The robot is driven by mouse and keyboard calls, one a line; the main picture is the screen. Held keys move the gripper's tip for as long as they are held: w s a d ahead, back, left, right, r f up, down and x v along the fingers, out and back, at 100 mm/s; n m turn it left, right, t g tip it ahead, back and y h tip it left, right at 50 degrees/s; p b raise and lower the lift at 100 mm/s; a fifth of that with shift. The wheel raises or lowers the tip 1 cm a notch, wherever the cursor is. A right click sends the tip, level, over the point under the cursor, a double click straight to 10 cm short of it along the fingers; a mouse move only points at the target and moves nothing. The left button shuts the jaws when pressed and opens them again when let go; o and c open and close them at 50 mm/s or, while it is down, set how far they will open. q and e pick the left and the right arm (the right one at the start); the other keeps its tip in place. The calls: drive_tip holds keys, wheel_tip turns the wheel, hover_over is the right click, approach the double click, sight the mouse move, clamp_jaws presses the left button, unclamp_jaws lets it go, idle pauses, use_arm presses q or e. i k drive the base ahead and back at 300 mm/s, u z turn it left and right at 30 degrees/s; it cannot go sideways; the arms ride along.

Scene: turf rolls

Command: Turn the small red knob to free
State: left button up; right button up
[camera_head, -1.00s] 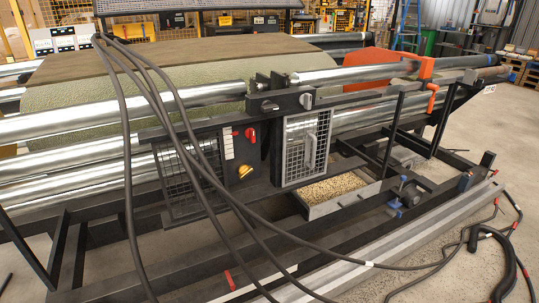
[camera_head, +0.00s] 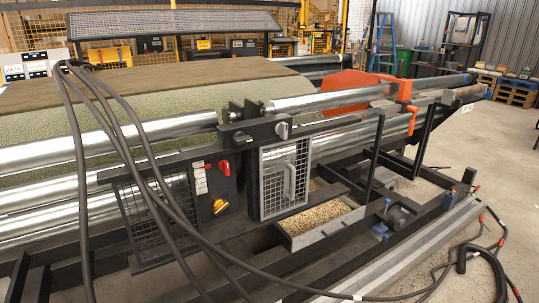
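The small red knob (camera_head: 224,167) sits on the upper part of a dark control panel (camera_head: 212,190) on the front of the roller machine. A label strip with white and red patches (camera_head: 200,178) is just left of it. Neither of my grippers shows in the view, and nothing covers the red knob.
Dark cables (camera_head: 130,150) hang in front of the machine, left of the panel. A mesh door with a handle (camera_head: 285,180) is right of the panel. A tray of pellets (camera_head: 318,218) sits lower right. Dark frame rails run along the front. Open floor lies at the right.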

sight(224, 166)
drive_tip(key=u, duration=0.3)
drive_tip(key=i, duration=1.05)
drive_tip(key=u, duration=0.75)
